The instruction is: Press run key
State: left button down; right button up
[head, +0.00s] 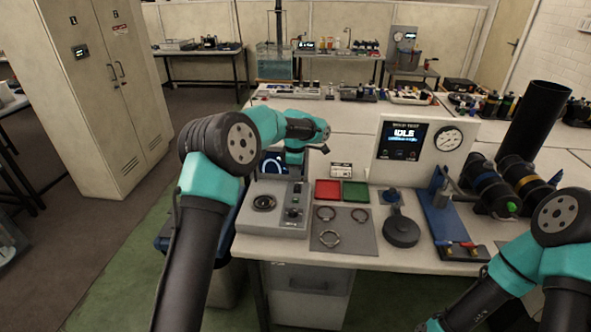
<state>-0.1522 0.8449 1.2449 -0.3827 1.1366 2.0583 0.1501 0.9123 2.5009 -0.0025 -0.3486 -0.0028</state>
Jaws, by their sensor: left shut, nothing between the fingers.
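A pale test panel (424,150) stands upright on the bench, with a dark screen (403,140) reading what looks like "IDLE" and a round dial gauge (447,138). Small marks show under the screen text, but I cannot tell which is the run key. A grey control box (273,208) with a round black part and a small switch panel sits at the bench's left front. My left gripper (323,148) is shut and empty, small in view, above the bench and left of the panel, apart from it. My right arm enters at lower right; its gripper is out of the picture.
A red tray (327,190) and a green tray (355,192) lie behind a grey mat (342,230) with several rings. A black round-based tool (401,230) and a blue stand (446,218) are in front of the panel. A tall black cylinder (535,125) stands right.

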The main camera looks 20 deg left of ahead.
aim_at(295, 200)
pick_arm(q)
notch_tip(295, 200, down, 11)
jog(key=shift+r, duration=0.15)
dwell(0.4)
